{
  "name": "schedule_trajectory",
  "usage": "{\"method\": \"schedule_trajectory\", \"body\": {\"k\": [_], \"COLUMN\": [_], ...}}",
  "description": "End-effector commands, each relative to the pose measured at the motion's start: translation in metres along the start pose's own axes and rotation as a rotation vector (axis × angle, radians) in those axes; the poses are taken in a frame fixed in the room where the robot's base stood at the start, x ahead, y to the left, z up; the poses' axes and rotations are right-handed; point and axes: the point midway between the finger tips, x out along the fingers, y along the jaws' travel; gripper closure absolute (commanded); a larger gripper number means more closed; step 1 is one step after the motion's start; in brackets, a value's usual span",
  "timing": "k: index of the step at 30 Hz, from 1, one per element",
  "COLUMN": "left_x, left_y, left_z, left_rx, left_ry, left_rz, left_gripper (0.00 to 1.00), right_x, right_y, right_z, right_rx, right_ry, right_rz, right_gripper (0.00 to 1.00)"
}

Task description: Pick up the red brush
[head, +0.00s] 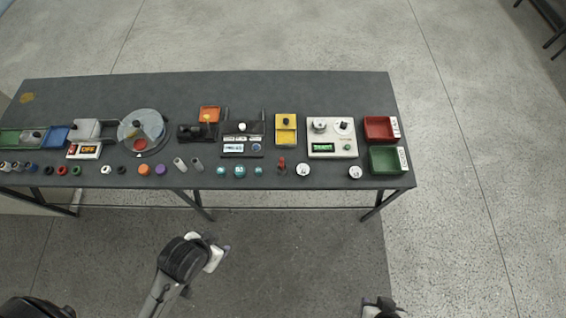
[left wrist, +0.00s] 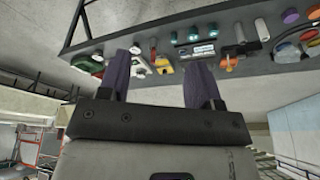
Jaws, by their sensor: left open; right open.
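The red brush (head: 281,163) appears as a small upright red thing at the table's front edge, right of several teal knobs, in the head view. A small red thing, probably the same brush, shows in the left wrist view (left wrist: 153,53) between my fingers. My left gripper (head: 219,246) is in front of the table, lower left of the brush and apart from it. In the left wrist view its two dark purple fingers (left wrist: 160,75) are spread, with nothing between them. My right gripper (head: 381,303) shows only partly at the bottom edge, open and far from the brush.
The dark table (head: 300,90) is crowded along its front and middle. A white-topped knob (head: 303,169) stands just right of the brush and a teal knob (head: 258,171) left.

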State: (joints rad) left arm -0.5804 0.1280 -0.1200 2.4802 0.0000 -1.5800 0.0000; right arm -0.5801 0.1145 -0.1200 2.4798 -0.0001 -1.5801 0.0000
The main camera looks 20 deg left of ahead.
Motion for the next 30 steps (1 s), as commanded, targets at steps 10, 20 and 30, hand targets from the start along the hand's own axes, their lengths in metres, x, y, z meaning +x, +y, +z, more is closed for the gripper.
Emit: {"method": "schedule_trajectory", "body": {"k": [10,20,30], "left_x": [0.000,0.000,0.056], "left_y": [0.001,0.004,0.001], "left_z": [0.000,-0.001,-0.001], "left_rx": [-0.002,-0.013,-0.006], "left_ry": [0.000,0.002,0.043], "left_rz": [0.002,0.010,-0.002], "left_gripper": [0.42,0.48,0.48], "right_x": [0.000,0.000,0.057], "right_y": [0.000,0.003,0.001], "right_z": [0.000,0.000,0.018], "right_rx": [-0.001,-0.009,-0.009], "right_ry": [0.000,-0.001,0.002], "right_rz": [0.000,0.007,0.007], "right_gripper": [0.57,0.57,0.57]}}
